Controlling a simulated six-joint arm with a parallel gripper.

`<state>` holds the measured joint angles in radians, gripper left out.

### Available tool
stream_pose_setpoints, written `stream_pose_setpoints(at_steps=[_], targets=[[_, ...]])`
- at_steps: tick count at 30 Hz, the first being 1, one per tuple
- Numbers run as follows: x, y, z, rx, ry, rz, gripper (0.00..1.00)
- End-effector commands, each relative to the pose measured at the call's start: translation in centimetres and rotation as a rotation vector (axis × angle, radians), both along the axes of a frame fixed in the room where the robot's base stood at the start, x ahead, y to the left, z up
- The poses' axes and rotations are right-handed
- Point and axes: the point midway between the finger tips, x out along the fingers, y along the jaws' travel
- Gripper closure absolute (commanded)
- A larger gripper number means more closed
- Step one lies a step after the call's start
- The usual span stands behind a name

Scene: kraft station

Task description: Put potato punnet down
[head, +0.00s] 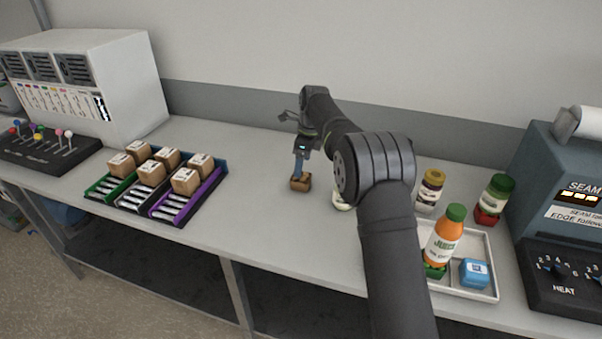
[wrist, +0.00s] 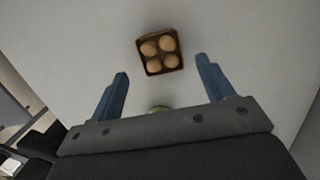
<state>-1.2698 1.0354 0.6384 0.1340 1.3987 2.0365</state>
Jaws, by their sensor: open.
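The potato punnet (head: 301,182) is a small brown tray on the grey table, in the middle of the head view. In the wrist view the punnet (wrist: 160,51) shows from above with several round tan potatoes in it. It lies beyond the fingertips, apart from both fingers. My gripper (head: 299,165) is just above the punnet in the head view, pointing down. In the wrist view my gripper (wrist: 161,67) has its two blue fingers spread wide with nothing between them.
Brown boxes (head: 186,181) sit on coloured racks at the left. A white tray (head: 478,292) at the right holds an orange juice bottle (head: 444,236) and a blue box (head: 474,273). Jars (head: 430,188) stand behind it. The table left of the punnet is clear.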

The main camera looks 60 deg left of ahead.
Motion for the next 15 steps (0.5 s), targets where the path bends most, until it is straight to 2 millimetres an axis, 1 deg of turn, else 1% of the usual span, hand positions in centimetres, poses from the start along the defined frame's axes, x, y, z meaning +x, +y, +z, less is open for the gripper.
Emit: stream_pose_setpoints(at_steps=[1,3,6,8,10,15], targets=[[0.2,0.0,1.2,0.004,-0.001,-0.001,0.26],[0.3,-0.2,2.5,0.004,-0.001,0.0,0.26],[0.5,-0.4,4.0,0.002,-0.001,0.0,0.26],[0.5,-0.5,4.6,0.001,0.001,0.0,0.26],[0.6,-0.5,5.2,0.001,0.0,0.0,0.22],[0.6,-0.6,5.6,0.0,0.0,0.0,0.22]])
